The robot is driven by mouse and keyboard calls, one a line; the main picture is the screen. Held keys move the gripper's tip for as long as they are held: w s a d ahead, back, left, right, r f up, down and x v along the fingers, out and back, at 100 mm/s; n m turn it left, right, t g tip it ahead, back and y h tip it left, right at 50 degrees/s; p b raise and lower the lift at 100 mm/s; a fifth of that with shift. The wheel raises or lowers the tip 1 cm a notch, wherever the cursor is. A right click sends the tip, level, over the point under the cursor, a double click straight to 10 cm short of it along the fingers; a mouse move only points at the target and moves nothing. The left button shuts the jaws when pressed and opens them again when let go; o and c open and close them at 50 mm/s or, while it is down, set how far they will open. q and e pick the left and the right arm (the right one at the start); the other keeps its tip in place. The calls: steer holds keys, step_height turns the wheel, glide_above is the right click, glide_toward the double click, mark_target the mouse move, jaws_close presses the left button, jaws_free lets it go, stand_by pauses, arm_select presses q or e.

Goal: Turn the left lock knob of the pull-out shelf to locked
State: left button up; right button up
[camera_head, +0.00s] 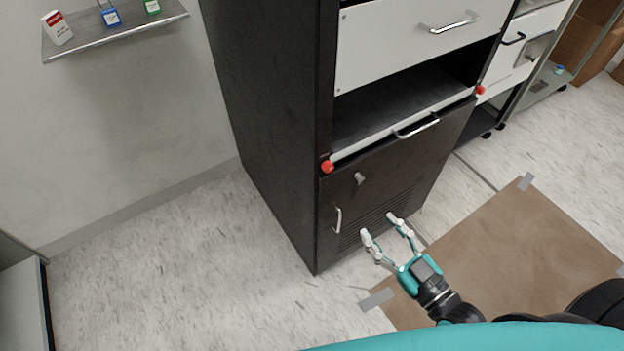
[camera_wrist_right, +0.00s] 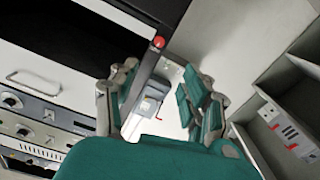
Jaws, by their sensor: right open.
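The pull-out shelf (camera_head: 402,128) sits in the black cabinet below a white drawer, its pale front edge carrying a metal handle. The left lock knob (camera_head: 327,167) is red and sits at the left end of that edge. The right lock knob (camera_head: 480,90) is red at the other end. My right gripper (camera_head: 378,226) is open and empty, low in front of the cabinet's lower door, below and right of the left knob, not touching it. In the right wrist view a red knob (camera_wrist_right: 158,42) shows beyond the open fingers; I cannot tell which one. My left gripper is out of view.
The lower door (camera_head: 385,190) has a handle, a key-like latch and vent slots. A wall shelf (camera_head: 120,28) with small boxes and padlocks hangs at the upper left. A brown mat (camera_head: 520,250) lies at the right. The floor left of the cabinet is clear.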

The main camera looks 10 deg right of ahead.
glide_toward(330, 170)
steer(key=x, duration=0.7)
steer(key=shift+w+a+p, duration=0.1)
steer(key=shift+w+p, duration=0.3)
steer(key=shift+w+a, duration=0.2)
steer(key=shift+w, duration=0.3)
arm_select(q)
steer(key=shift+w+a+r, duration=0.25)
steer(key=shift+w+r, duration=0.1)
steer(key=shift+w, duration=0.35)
arm_select(e)
steer(key=shift+c, duration=0.7)
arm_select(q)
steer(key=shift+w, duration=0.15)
arm_select(e)
jaws_close()
